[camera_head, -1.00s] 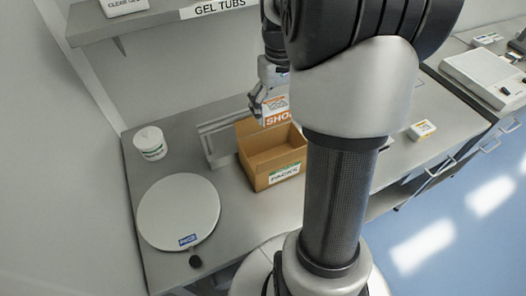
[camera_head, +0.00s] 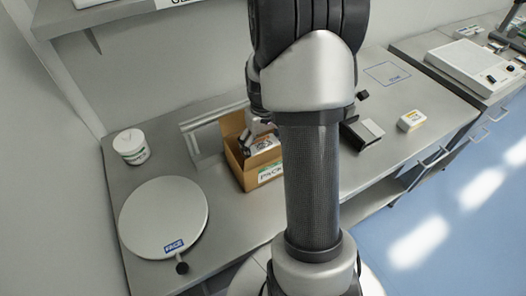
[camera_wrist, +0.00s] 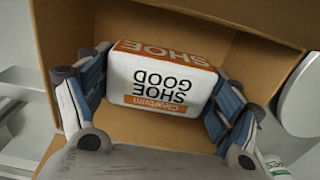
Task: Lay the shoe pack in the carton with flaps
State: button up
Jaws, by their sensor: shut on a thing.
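The shoe pack (camera_wrist: 160,90) is a white and orange block lettered "SHOE GOOD". My gripper (camera_wrist: 165,115) is shut on it, with a finger against each end in the wrist view. The carton (camera_head: 237,171) is an open brown box on the bench, with a "PACKS" label on its front. In the head view, my gripper (camera_head: 258,137) and the pack (camera_head: 261,147) are down inside the carton's opening. The wrist view shows carton walls (camera_wrist: 250,55) around the pack. I cannot tell whether the pack touches the carton floor.
A round white disc labelled "FACE" (camera_head: 163,217) and a white tub (camera_head: 131,147) stand left of the carton.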

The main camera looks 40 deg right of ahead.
notch_tip(320, 180, down, 2)
jog(key=shift+r, duration=0.1)
jog(key=shift+f+b, duration=0.35)
jog(key=shift+f, duration=0.05)
jog(key=shift+s+f, duration=0.15)
jog(key=shift+f, duration=0.05)
jog(key=o, duration=1.1)
jog(key=shift+a+f, duration=0.1)
jog(key=shift+c, duration=0.2)
